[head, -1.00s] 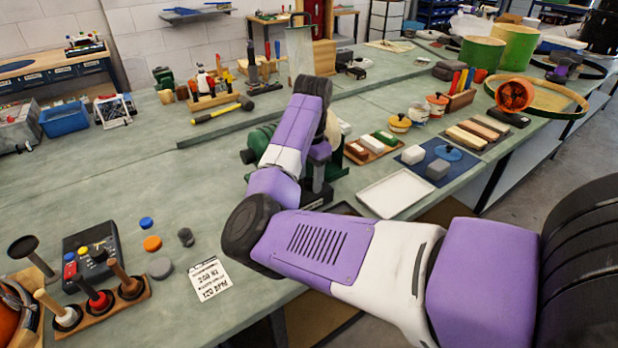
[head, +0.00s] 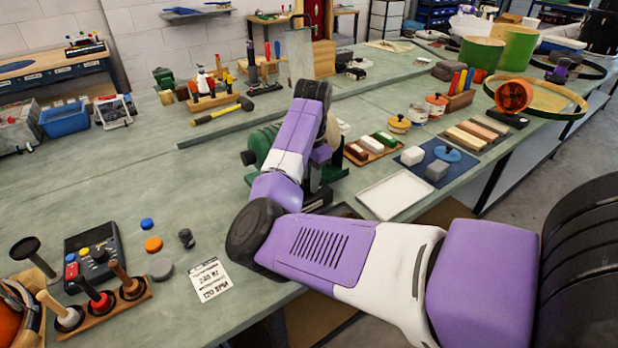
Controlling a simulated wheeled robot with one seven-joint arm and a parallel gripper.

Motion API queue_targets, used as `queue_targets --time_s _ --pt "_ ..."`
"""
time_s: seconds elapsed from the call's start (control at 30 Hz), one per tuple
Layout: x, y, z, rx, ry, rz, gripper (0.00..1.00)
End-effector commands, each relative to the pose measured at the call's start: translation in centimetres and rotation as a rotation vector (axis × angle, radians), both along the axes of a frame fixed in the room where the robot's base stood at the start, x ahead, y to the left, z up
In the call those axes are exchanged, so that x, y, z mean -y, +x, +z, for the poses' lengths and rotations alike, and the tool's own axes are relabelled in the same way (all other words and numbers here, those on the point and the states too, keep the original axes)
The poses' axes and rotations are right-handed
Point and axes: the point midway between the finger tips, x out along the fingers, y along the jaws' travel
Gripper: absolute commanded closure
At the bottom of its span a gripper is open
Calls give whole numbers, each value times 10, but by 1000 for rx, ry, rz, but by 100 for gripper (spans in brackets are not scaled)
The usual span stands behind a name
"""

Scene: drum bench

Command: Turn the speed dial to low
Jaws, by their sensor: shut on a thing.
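The green motor machine (head: 262,146) stands on the bench in the middle of the head view, partly hidden behind my arm. Its dark base (head: 318,197) shows at the front. My gripper (head: 318,180) points down at the front right of the machine, just above this base. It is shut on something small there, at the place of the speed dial. My arm and the gripper itself cover the dial, so its face and setting cannot be read.
A white tray (head: 395,194) and a rack of coloured blocks (head: 371,147) lie close to the right. A printed card (head: 209,280), a grey disc (head: 160,268) and a black control box (head: 93,255) lie to the left. The bench left of the machine is mostly clear.

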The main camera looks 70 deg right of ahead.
Motion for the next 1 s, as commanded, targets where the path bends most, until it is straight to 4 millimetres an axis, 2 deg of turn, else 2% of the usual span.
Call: queue_targets --time_s 0.27,1.0 --pt "0 -2 6 -4 1 183 100" --pt "2 -3 5 -1 2 884 100"
